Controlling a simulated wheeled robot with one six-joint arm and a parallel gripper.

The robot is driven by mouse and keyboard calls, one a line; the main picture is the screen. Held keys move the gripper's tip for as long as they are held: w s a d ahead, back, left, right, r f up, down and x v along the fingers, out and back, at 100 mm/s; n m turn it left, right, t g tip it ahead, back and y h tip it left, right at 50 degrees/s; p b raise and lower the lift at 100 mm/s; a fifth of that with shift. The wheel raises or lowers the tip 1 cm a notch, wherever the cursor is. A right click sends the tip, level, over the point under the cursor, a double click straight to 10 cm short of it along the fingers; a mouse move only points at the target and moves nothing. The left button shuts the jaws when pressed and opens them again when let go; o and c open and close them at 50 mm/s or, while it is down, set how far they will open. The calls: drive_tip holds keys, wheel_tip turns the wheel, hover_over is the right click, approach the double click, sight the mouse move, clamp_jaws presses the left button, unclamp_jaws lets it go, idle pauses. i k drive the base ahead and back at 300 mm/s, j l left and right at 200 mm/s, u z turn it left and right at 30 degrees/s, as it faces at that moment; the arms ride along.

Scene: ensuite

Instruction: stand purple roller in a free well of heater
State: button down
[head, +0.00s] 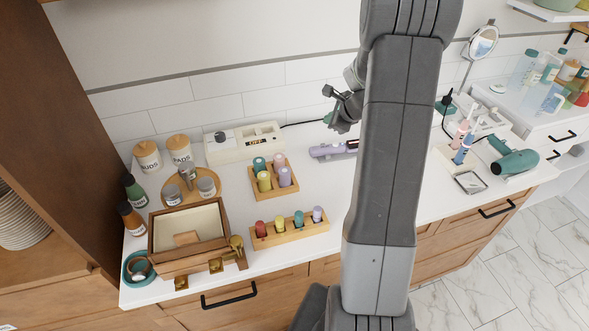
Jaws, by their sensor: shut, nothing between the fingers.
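A purple roller (318,214) stands at the right end of the long wooden rack (293,235), beside teal, yellow and red rollers. Another purple roller (285,177) stands in the square wooden block (262,194) with teal, pink and yellow ones. The cream box with a cord at the back wall, which looks like the heater (232,156), has a dark knob-like part at its left and recesses at its right. The wells are too small to tell which are free. My gripper (337,106) is shut and empty, above the back of the counter, right of the heater.
A wooden box (188,232), a round tray with jars and two lidded canisters (148,157) crowd the left. A purple appliance (334,151) lies near the back wall. My arm hides part of the counter. Bare counter lies right of the long rack.

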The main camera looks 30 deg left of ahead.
sight(264, 139)
drive_tip(key=u, duration=1.6)
